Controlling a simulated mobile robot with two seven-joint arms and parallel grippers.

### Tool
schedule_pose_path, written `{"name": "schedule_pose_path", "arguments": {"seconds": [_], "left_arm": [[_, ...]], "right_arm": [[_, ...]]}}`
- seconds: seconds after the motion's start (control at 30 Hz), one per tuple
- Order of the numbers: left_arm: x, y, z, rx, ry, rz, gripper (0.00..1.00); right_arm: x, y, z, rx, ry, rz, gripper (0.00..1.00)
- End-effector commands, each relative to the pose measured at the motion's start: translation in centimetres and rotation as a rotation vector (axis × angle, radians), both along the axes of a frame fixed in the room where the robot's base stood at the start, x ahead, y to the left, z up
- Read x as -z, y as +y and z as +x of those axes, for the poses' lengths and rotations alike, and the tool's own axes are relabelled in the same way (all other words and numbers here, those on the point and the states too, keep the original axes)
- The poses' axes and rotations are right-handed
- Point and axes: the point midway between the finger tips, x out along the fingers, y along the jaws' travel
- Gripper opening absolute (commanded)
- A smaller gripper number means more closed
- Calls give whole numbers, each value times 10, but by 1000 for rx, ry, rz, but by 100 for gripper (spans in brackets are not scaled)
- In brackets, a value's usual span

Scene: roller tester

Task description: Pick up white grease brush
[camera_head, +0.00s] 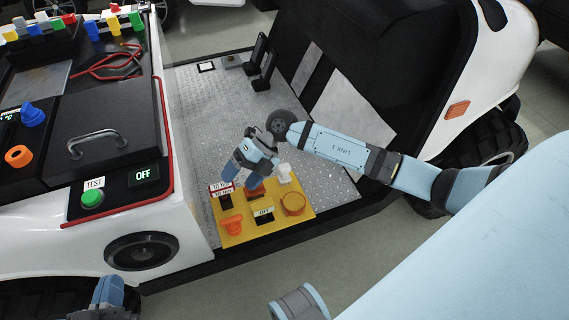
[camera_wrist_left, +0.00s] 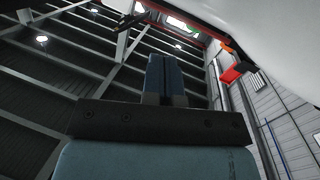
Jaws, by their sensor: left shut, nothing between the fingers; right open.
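A small white upright piece (camera_head: 284,173) stands at the back right of the yellow panel (camera_head: 259,234). It may be the white grease brush, but it is too small to tell. My right gripper (camera_head: 240,174) is open, low over the back left of the panel, left of the white piece and apart from it. My left gripper (camera_head: 109,289) is at the bottom left edge, far from the panel. In the left wrist view its fingers (camera_wrist_left: 165,78) are shut and empty.
The yellow panel also carries an orange knob (camera_head: 293,204), an orange handle (camera_head: 232,224) and black switches. It sits on a metal vehicle floor (camera_head: 215,110). A black console with a green TEST button (camera_head: 92,198) is at left. Coloured blocks (camera_head: 95,28) stand behind.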

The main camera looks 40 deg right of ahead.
Motion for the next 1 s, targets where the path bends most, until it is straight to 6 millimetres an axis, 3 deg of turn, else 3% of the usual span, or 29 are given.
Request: {"name": "schedule_pose_path", "arguments": {"seconds": [0.03,0.1,0.2,0.33,0.5,0.8,1.0], "left_arm": [[22,-3,-1,10,-25,-18,0],[25,-6,-3,23,-52,-40,0],[27,-9,-5,37,-81,-67,0],[26,-12,-8,50,-102,-89,0],[30,-13,-9,59,-95,-90,0],[60,-15,-9,87,-9,-47,0],[68,-16,-10,97,20,-32,0]], "right_arm": [[34,-28,17,-16,-13,-156,74],[50,-68,34,-13,-8,-362,74],[58,-118,53,23,5,-600,74],[55,-160,67,77,23,-789,74],[64,-177,71,103,35,-864,74],[121,-176,70,102,36,-861,74],[136,-176,71,101,33,-859,74]]}}
